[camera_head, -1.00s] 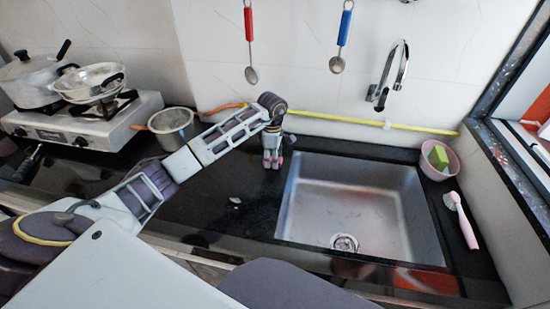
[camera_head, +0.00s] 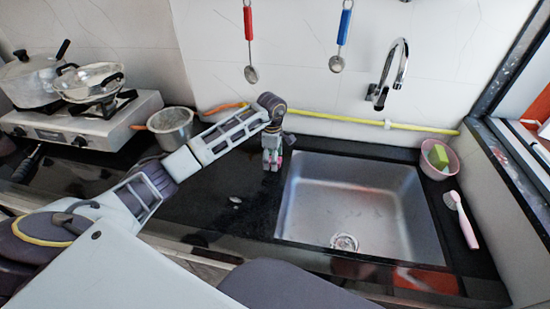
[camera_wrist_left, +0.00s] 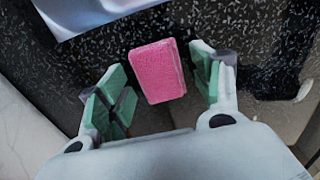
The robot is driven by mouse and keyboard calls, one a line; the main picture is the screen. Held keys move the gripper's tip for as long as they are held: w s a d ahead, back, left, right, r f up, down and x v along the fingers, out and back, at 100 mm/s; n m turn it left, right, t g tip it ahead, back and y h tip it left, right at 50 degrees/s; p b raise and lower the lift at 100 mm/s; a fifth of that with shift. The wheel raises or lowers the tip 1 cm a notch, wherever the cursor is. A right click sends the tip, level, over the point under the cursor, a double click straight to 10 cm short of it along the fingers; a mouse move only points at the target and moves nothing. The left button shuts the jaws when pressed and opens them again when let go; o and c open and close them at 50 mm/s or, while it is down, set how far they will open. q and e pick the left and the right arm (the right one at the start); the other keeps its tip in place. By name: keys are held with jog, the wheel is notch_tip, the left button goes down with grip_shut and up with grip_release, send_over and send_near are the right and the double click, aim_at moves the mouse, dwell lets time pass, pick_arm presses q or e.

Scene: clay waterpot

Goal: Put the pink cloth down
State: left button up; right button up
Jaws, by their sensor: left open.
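The pink cloth (camera_wrist_left: 157,70) looks like a small folded block in the left wrist view. It lies on the dark speckled counter, between the spread green-padded fingers of my left gripper (camera_wrist_left: 162,84). A gap shows on each side of it, wider on the left. In the head view my left gripper (camera_head: 272,160) points down at the counter just left of the sink's back left corner. The fingers mostly hide the cloth there, with only small pink patches showing. My right gripper is in neither view.
The empty steel sink (camera_head: 350,205) is just right of my left gripper. A pot (camera_head: 172,125) and a gas stove (camera_head: 85,120) stand to the left. A pink bowl (camera_head: 438,160) and a pink brush (camera_head: 461,220) are right of the sink. The tiled wall is close behind.

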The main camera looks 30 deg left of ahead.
pick_arm(q)
jog(key=shift+r, duration=0.1)
notch_tip(320, 180, up, 12)
jog(key=shift+r, duration=0.15)
dwell(0.7)
dwell(0.6)
